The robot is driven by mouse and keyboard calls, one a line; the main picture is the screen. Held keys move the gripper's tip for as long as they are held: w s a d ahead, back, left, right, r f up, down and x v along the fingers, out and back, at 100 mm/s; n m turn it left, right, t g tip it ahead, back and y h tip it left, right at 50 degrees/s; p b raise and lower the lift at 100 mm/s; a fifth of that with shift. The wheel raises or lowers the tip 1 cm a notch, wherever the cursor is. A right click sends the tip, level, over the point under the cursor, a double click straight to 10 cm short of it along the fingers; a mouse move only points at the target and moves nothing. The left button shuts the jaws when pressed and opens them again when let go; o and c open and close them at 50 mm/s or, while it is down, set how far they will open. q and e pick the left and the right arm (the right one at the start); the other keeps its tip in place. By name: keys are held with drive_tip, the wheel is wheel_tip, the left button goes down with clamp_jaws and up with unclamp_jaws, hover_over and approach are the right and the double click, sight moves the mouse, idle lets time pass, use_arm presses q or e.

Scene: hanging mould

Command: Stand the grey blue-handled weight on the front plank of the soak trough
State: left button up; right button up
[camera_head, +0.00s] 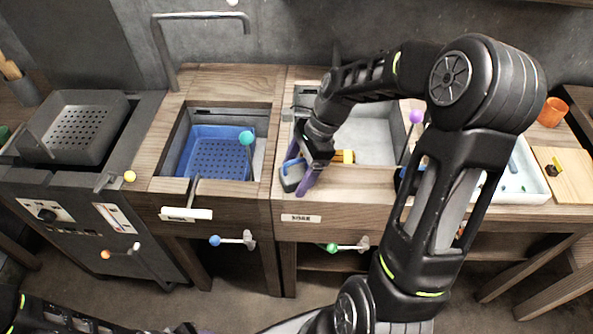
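The soak trough (300,218) is the wooden-fronted basin at centre, with a label on its front. Its front plank (362,181) runs along the near side. A small grey weight with a blue handle (290,183) is at the plank's left end; whether it rests on the wood or hangs just above is unclear. My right gripper (303,172) points down there, one purple finger in front, right beside the weight. The other finger is mostly hidden, so its grip on the handle is unclear. Part of my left arm shows at bottom left; its gripper is not visible.
A yellow-ended object (345,156) is behind the plank. A blue piece (403,172) shows partly behind my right arm. A blue perforated basket (215,155) sits in the left basin. Knobbed levers stick out in front. A white tray (520,180) is at right.

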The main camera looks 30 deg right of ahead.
drive_tip(key=shift+r, duration=0.1)
drive_tip(key=v, duration=1.2)
idle(0.4)
